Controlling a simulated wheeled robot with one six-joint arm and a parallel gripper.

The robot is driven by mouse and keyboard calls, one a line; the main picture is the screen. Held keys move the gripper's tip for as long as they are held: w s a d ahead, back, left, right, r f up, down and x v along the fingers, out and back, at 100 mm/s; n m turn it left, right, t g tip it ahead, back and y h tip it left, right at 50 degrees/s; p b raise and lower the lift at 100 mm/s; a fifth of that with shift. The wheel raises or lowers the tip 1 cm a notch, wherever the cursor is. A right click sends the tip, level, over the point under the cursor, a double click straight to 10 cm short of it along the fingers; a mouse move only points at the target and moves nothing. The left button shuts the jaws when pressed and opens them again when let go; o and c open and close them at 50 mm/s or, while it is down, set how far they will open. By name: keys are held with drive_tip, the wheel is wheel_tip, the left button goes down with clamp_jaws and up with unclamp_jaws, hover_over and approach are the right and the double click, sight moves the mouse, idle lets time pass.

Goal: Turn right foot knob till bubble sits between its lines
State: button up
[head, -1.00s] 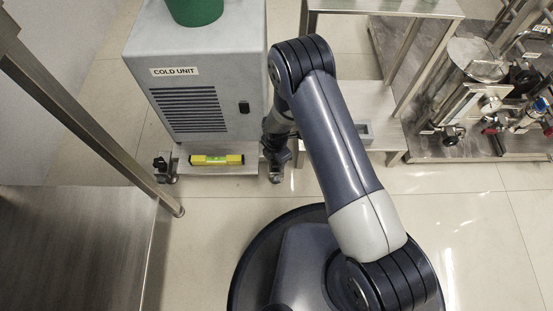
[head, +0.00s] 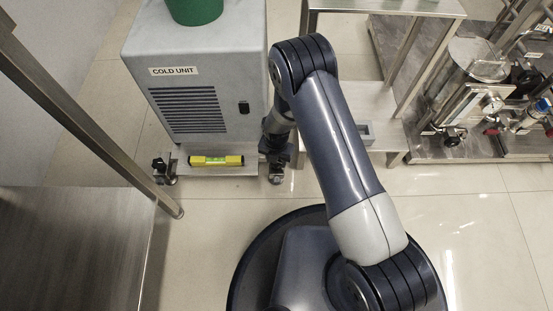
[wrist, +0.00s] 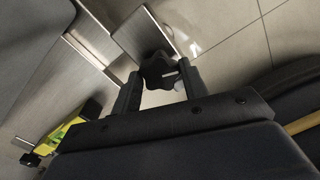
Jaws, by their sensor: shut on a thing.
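The cold unit (head: 205,55) stands on a low skid (head: 215,171) with a yellow spirit level (head: 217,160) lying along its front edge. The level's green vial shows, but the bubble is too small to place against its lines. The level also shows partly in the wrist view (wrist: 62,133). The left foot knob (head: 159,165) is black and free. In the wrist view the right foot knob (wrist: 159,70), black and lobed, sits between the fingers of my gripper (wrist: 160,84), which is shut on it. In the head view my wrist hides this knob; the foot below it shows.
A steel table (head: 75,245) with a leg is at the left. A steel stand (head: 385,115) with a lower shelf is close on the right of my gripper. A skid with a tank and valves (head: 480,95) is farther right. The tiled floor in front is clear.

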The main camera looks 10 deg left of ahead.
drive_tip(key=shift+a+r, duration=0.1)
drive_tip(key=shift+r, duration=0.05)
drive_tip(key=o, duration=1)
drive_tip(key=shift+c, duration=0.2)
wheel_tip(320, 180, up, 11)
drive_tip(key=p, duration=0.4)
drive_tip(key=shift+p, duration=0.35)
drive_tip(key=shift+f, duration=0.2)
wheel_tip(320, 180, down, 11)
drive_tip(key=b, duration=0.5)
drive_tip(key=shift+r, duration=0.1)
